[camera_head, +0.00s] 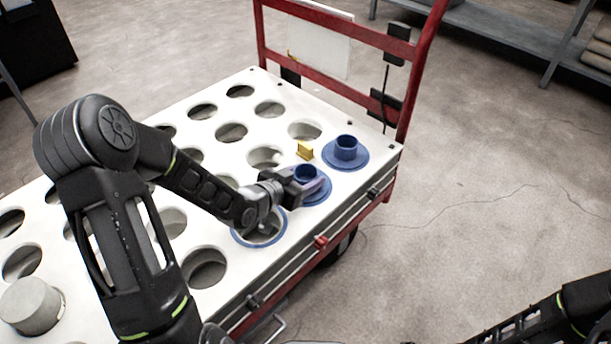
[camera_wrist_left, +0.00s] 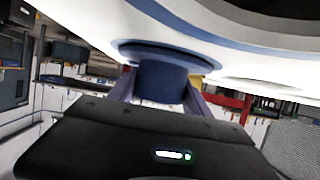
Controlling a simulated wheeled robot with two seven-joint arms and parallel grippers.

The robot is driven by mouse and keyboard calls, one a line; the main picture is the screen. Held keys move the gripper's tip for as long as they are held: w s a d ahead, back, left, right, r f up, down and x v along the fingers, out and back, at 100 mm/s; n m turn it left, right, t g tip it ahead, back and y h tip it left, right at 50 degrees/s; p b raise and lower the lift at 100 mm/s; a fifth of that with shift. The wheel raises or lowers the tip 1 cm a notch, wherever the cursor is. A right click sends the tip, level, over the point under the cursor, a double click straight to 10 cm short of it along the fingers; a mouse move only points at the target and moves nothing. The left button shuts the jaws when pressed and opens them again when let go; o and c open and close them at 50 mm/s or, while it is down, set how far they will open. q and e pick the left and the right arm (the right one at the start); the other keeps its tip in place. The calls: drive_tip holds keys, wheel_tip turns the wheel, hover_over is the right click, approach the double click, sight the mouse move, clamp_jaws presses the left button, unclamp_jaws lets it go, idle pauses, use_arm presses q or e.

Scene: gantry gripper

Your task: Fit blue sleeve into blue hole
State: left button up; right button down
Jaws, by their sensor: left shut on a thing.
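A blue flanged sleeve (camera_head: 306,172) is at the white board's right side, up and right of the blue-rimmed hole (camera_head: 262,237). My left gripper (camera_head: 312,185) is shut on this sleeve. In the left wrist view the sleeve (camera_wrist_left: 162,80) sits between the two fingers, its wide flange close to the board. I cannot tell whether the flange touches the board. The blue rim (camera_wrist_left: 210,40) curves past just beyond it. The sleeve is beside the hole, not in it. My forearm and wrist cover part of the hole in the head view. My right gripper is out of view.
A second blue flanged sleeve (camera_head: 346,150) stands at the board's far right corner. A small yellow block (camera_head: 305,151) is close to my gripper. The white board (camera_head: 222,110) has many open holes. A grey cylinder (camera_head: 30,305) stands at lower left. The red cart rail (camera_head: 414,70) rises behind.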

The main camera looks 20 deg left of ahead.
use_arm(q)
drive_tip(key=o, duration=1.7)
drive_tip(key=shift+c, duration=0.2)
drive_tip(key=p+v, duration=0.3)
drive_tip(key=v, duration=0.4)
drive_tip(key=shift+s+a, duration=0.15)
drive_tip(key=shift+s, duration=0.2)
